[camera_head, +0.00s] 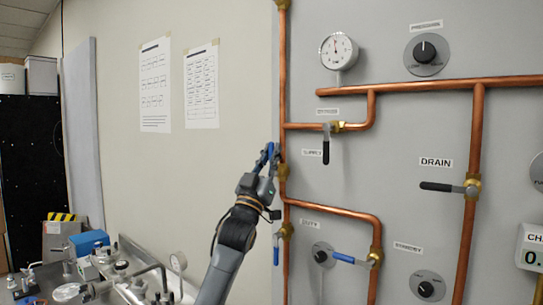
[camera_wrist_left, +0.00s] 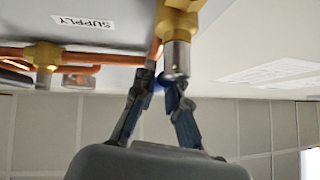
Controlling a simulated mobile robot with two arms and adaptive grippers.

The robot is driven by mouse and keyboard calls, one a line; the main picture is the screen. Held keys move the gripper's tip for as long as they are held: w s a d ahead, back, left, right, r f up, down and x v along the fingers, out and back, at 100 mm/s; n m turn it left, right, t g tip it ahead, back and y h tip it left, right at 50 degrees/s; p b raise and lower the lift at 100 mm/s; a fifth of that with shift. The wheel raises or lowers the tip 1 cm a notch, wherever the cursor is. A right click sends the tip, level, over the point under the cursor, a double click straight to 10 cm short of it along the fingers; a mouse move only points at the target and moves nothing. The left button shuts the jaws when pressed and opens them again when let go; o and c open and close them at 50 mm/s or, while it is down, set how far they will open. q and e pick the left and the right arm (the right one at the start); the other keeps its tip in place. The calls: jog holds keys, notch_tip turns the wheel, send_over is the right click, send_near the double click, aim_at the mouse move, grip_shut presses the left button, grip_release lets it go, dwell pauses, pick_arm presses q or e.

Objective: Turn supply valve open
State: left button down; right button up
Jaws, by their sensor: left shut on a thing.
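The supply valve is a brass body (camera_head: 283,172) on the vertical copper pipe at the panel's left edge, left of the SUPPLY label (camera_head: 312,153). In the left wrist view its brass body (camera_wrist_left: 181,22) and silver stem (camera_wrist_left: 177,58) are close in front of my fingers. My left gripper (camera_head: 269,153) is at this valve, shut on its blue handle. In the wrist view a little of the blue handle (camera_wrist_left: 159,84) shows between the fingertips (camera_wrist_left: 159,90). The fingers hide most of the handle, so its exact angle is unclear. My right gripper is not in view.
Nearby are a black-handled bypass valve (camera_head: 326,146), a lower blue-handled valve (camera_head: 277,248), the black drain handle (camera_head: 441,187) and a gauge (camera_head: 338,51). A cluttered metal bench (camera_head: 125,262) stands at lower left.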

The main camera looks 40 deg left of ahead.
pick_arm(q)
jog(key=shift+r, duration=0.1)
jog(key=c, duration=1.3)
grip_release()
jog(key=shift+c, duration=0.2)
jog(key=shift+w, duration=0.1)
jog(key=v, duration=1.2)
jog(key=shift+a, duration=0.1)
